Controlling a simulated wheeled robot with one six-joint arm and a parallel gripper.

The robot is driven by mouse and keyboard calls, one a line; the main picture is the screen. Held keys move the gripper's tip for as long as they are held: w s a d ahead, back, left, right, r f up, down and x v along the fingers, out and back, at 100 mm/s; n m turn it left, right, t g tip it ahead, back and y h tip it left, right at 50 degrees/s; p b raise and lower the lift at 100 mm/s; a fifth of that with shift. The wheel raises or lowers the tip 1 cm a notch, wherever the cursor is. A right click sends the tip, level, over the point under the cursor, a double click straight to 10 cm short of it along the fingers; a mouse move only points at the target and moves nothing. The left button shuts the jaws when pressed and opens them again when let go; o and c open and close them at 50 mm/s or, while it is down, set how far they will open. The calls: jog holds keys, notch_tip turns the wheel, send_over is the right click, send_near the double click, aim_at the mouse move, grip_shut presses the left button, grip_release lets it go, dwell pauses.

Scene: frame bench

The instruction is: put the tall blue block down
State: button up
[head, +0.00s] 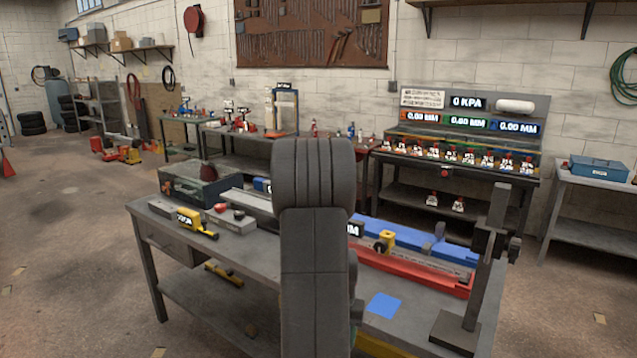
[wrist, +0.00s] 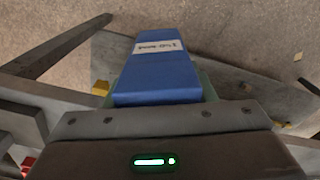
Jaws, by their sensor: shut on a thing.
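The tall blue block (wrist: 160,80) is in the wrist view, with a white label on its face whose print I cannot read. My gripper (wrist: 158,108) is shut on its near end, and the block reaches away from the jaws. In the head view my own dark grey arm covers the middle, and I cannot make out the block or the gripper there. A flat blue square (head: 384,304) lies on the bench top (head: 232,243), right of my arm. Whether the block touches any surface cannot be told.
A dark upright stand (head: 484,265) rises at the bench's right end. Behind the square lie a red rail (head: 415,272) and a long blue piece (head: 405,238). A yellow tool (head: 196,222) and a grey box (head: 230,218) sit left of my arm.

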jog(key=w+a+f+n, duration=0.2)
jog(key=a+f, duration=0.3)
jog(key=f, duration=0.3)
jog(key=shift+f+n, duration=0.25)
jog(key=shift+n, duration=0.05)
jog(key=shift+a+f, duration=0.1)
